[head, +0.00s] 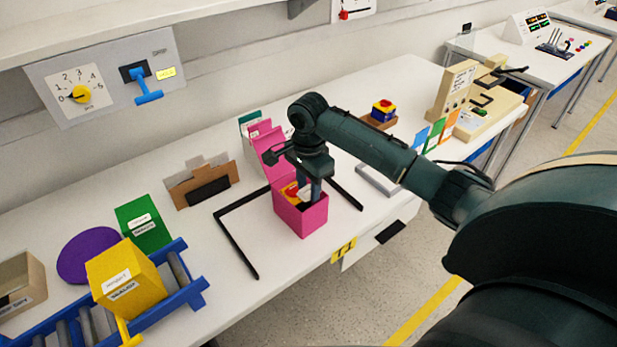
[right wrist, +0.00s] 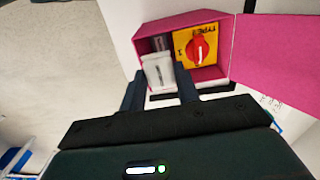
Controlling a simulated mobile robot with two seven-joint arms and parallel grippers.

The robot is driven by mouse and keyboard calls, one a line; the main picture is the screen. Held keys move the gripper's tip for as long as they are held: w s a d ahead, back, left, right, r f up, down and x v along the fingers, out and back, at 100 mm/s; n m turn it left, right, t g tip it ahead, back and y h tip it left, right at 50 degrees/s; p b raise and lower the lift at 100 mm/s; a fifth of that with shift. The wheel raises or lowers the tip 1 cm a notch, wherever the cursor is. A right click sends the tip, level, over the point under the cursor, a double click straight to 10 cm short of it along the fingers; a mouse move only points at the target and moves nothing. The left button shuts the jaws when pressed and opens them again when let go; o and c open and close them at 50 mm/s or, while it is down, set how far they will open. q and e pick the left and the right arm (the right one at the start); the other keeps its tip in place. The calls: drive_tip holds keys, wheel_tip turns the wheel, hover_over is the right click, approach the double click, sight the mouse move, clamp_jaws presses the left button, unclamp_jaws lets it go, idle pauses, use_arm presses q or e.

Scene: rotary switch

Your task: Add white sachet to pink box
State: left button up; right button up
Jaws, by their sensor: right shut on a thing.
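The pink box (head: 302,220) stands open on the white table, its lid (head: 268,150) raised at the back. It also shows in the right wrist view (right wrist: 181,20). Inside it is a yellow rotary switch (right wrist: 202,58) with a red knob. My right gripper (head: 309,188) points down into the box opening. In the right wrist view its fingers (right wrist: 158,84) are shut on the white sachet (right wrist: 158,71), which is at the box opening beside the switch. My left gripper is out of view.
A black frame (head: 236,244) lies on the table around the box. At left are a blue roller rack (head: 192,293), a yellow box (head: 126,277) and a green box (head: 143,222). A cardboard holder (head: 204,180) stands behind. A small tray (head: 378,123) is at right.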

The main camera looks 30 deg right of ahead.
sight(308, 190)
drive_tip(key=shift+f, duration=0.25)
drive_tip(key=o, duration=1)
drive_tip(key=shift+o, duration=0.2)
drive_tip(key=shift+r, duration=0.1)
drive_tip(key=shift+r, duration=3.9)
